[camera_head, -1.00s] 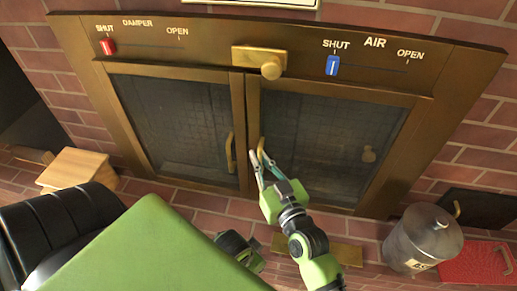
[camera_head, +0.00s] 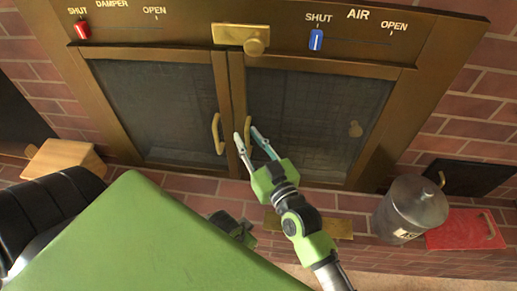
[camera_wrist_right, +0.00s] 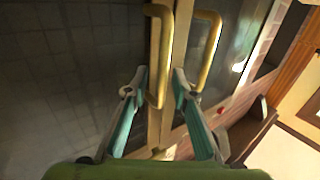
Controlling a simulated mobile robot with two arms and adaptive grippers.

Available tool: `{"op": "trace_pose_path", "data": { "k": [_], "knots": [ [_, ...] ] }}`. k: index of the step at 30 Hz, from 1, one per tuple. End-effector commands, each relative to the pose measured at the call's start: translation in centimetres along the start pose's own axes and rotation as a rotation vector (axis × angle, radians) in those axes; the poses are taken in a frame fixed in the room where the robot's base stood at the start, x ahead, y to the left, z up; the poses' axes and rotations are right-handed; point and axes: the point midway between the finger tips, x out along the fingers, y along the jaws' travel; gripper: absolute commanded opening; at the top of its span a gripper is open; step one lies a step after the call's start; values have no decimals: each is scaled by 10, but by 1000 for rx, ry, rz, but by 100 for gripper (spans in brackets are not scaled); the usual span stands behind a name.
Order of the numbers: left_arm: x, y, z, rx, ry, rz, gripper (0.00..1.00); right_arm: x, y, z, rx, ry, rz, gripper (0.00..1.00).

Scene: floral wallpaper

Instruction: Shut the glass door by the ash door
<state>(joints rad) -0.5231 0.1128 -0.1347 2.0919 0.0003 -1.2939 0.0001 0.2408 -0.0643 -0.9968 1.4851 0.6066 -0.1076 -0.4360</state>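Two glass doors in brown frames sit side by side in the stove front. The right glass door (camera_head: 310,120) is on the side of a small dark door (camera_head: 470,178), which looks like the ash door. It looks flush or nearly flush with the left glass door (camera_head: 155,110); a small gap cannot be ruled out. My right gripper (camera_head: 249,137) is open, its fingertips on either side of the right door's brass handle (camera_head: 247,128). In the wrist view, that handle (camera_wrist_right: 158,60) lies between the spread fingers.
A brass knob (camera_head: 255,46) sits on a plate above the doors. The left door has its own handle (camera_head: 217,135). A lidded grey canister (camera_head: 408,208) and a red board (camera_head: 465,230) stand at right.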

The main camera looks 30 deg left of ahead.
Motion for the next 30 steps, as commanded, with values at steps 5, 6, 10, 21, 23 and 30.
{"op": "trace_pose_path", "data": {
  "k": [5, 6, 10, 21, 23, 30],
  "knots": [
    [0, 1, 0, 0, -1, 1, 24, -33, 1, 2, -2, -4, 1, 24],
    [0, 1, 0, 1, -1, 1, 24, -42, 1, 3, -1, -5, 1, 24],
    [0, 1, 0, 1, -1, 1, 24, -70, 1, 2, -3, -5, 1, 24],
    [1, 1, 0, 1, -1, 2, 24, -111, 0, 1, -2, -3, 0, 24],
    [1, 1, 0, 1, -1, 2, 24, -111, 0, 1, -2, -3, 0, 24],
    [1, 1, 0, 1, -1, 2, 24, -111, 0, 1, -1, -3, 0, 24]
  ]
}}
